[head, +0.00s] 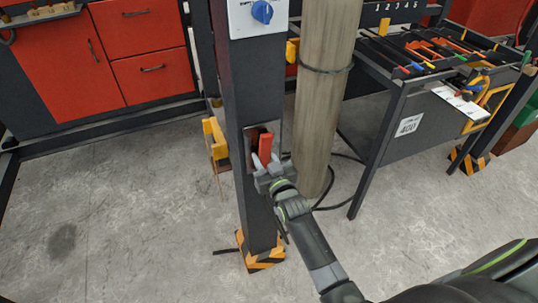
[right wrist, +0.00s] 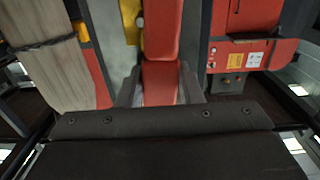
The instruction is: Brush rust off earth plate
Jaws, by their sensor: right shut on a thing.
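The earth plate (head: 249,140) is a small brownish plate on the front of a dark upright post (head: 237,85). My right gripper (head: 268,170) is just in front of the plate and is shut on a red brush (head: 265,148). The brush stands upright between the fingers and hides part of the plate. In the right wrist view the red brush (right wrist: 161,75) runs up from between the fingertips. Its bristles cannot be made out, and I cannot tell whether it touches the plate. My left gripper is not in view.
A thick wooden-looking pole (head: 322,100) with a black band stands just right of the post. A tool table (head: 420,70) is at the right. Red cabinets (head: 140,50) stand behind. The grey floor at left is clear.

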